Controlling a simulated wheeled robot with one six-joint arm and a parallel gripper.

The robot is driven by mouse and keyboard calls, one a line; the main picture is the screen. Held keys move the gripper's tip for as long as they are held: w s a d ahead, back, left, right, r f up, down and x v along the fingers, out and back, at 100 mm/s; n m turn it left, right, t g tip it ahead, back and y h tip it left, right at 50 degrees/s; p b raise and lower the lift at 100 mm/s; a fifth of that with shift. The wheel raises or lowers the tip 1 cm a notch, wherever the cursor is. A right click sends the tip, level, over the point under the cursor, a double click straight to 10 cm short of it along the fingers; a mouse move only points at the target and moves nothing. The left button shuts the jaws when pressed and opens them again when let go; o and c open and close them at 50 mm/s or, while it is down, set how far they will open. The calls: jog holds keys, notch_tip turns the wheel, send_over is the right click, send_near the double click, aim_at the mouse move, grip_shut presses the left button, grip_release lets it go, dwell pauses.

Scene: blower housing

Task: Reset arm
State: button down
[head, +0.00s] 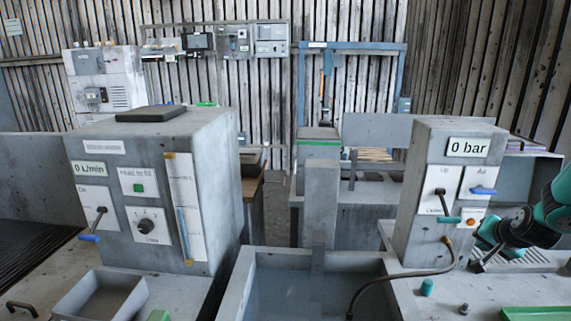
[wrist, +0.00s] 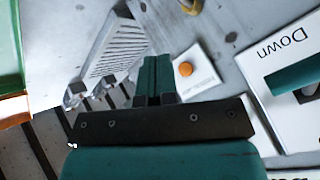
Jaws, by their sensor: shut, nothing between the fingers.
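My gripper (head: 484,240) is at the right of the head view, in front of the lower right part of the grey "0 bar" housing (head: 411,215). Its teal fingers are together and empty in the wrist view (wrist: 154,75). The dark and teal arm links reach in from the right edge. An orange button (head: 471,222) on a white plate is close to the gripper. The button also shows just right of the fingers in the wrist view (wrist: 185,69). I cannot tell whether the fingertips touch the housing.
A lever (head: 444,206) with a teal handle is left of the button; a blue-handled lever (head: 483,191) is above. A curved hose (head: 405,272) runs from the housing to the basin (head: 235,285). The "0 L/min" housing (head: 215,185) stands left. A green tray (head: 535,314) lies front right.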

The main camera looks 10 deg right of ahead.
jog(key=s+a+r+n+g+y, duration=0.1)
jog(key=s+a+r+n+g, duration=0.15)
jog(key=a, duration=0.75)
jog(key=s+a+r+n+g+y, duration=0.15)
jog(key=a+r+n, duration=0.25)
jog(key=a, duration=0.7)
jog(key=s+a+r+n+g+y, duration=0.1)
jog(key=s+a+r+n, duration=0.1)
jog(key=s+a, duration=0.5)
jog(key=s+a+r+n+g+y+b, duration=0.1)
jog(key=s+a+r+n+y, duration=0.1)
jog(key=s+a+n, duration=0.3)
jog(key=s+a+r+n+g+y+b, duration=0.1)
jog(key=s+a+r+n, duration=0.3)
jog(key=s+a, duration=0.5)
jog(key=shift+s+a+g, duration=0.35)
jog(key=shift+a+g, duration=0.25)
jog(key=shift+a, duration=0.05)
jog(key=shift+r, duration=0.1)
